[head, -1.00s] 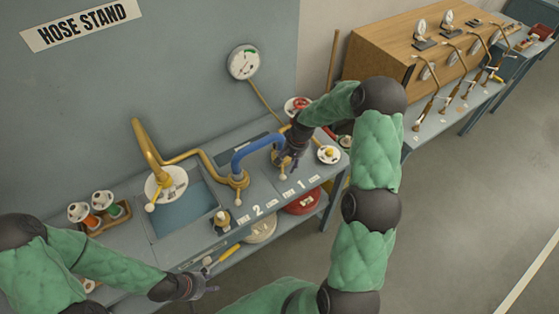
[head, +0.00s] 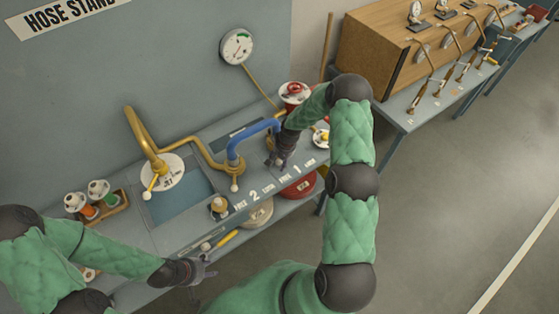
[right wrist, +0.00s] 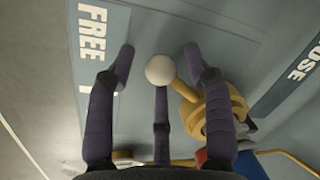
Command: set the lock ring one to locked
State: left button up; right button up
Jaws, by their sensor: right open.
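Lock ring one, a brass collar (right wrist: 212,110), sits on the bench at the end of the blue hose. Its short lever ends in a white ball (right wrist: 159,70) and points toward the FREE end of the label (right wrist: 92,45). My right gripper (right wrist: 160,58) is open, with fingers on either side of the ball and another below it. I cannot tell whether any finger touches it. In the head view my right gripper (head: 280,160) partly hides ring one. My left gripper (head: 208,267) is at the bench front, its fingers apart, apparently empty.
Lock ring two (head: 237,168) with the other end of the blue hose (head: 250,139) stands left of my right gripper. A red-topped valve (head: 294,91) is behind it and a white disc (head: 321,137) to its right. A brass pipe (head: 144,130) rises farther left.

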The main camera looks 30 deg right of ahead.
grip_shut()
